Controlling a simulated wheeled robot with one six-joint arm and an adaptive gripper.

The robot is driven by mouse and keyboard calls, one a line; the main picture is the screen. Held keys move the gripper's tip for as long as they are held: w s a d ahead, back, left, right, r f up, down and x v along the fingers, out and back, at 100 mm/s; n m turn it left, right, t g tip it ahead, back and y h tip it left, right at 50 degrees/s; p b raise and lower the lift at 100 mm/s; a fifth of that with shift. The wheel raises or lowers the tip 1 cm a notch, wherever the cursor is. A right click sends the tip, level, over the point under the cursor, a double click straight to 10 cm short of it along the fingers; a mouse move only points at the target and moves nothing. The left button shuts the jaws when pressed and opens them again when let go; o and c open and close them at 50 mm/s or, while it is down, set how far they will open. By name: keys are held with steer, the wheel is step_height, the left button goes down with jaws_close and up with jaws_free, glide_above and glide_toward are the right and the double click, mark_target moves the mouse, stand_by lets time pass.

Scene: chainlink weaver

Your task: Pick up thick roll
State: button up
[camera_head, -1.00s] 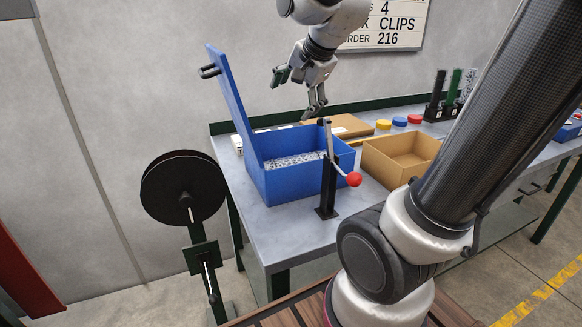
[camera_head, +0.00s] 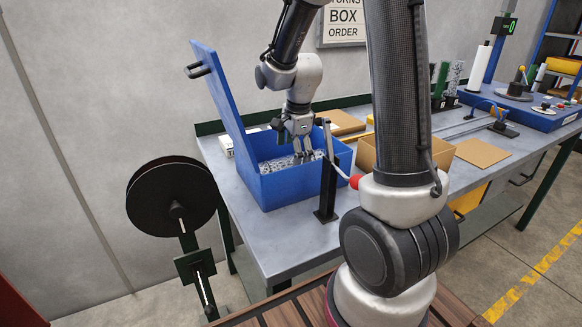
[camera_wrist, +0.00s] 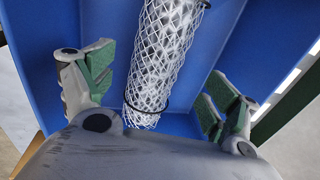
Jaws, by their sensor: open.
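The thick roll is a cylinder of silvery wire mesh (camera_wrist: 165,60) with dark bands around it. It lies in the open blue box (camera_head: 290,190) and also shows in the head view (camera_head: 272,165). My gripper (camera_head: 301,150) points down into the box over the right part of the roll. In the wrist view my gripper (camera_wrist: 155,85) is open, with one green-padded finger on each side of the roll. I see a gap between each finger and the mesh. Part of the roll is hidden behind my gripper and the box wall.
The blue lid (camera_head: 222,100) stands raised at the box's left. A black post with a red-knobbed lever (camera_head: 328,180) stands close in front of the box. A cardboard box (camera_head: 366,152) is to the right, partly behind my arm. A black reel (camera_head: 176,197) stands left of the bench.

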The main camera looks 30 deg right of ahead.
steer(key=f, duration=0.5)
steer(key=shift+w+a+f, duration=0.2)
steer(key=shift+w+f, duration=0.15)
steer(key=shift+w, duration=0.05)
steer(key=shift+c, duration=0.3)
steer(key=c, duration=1.4)
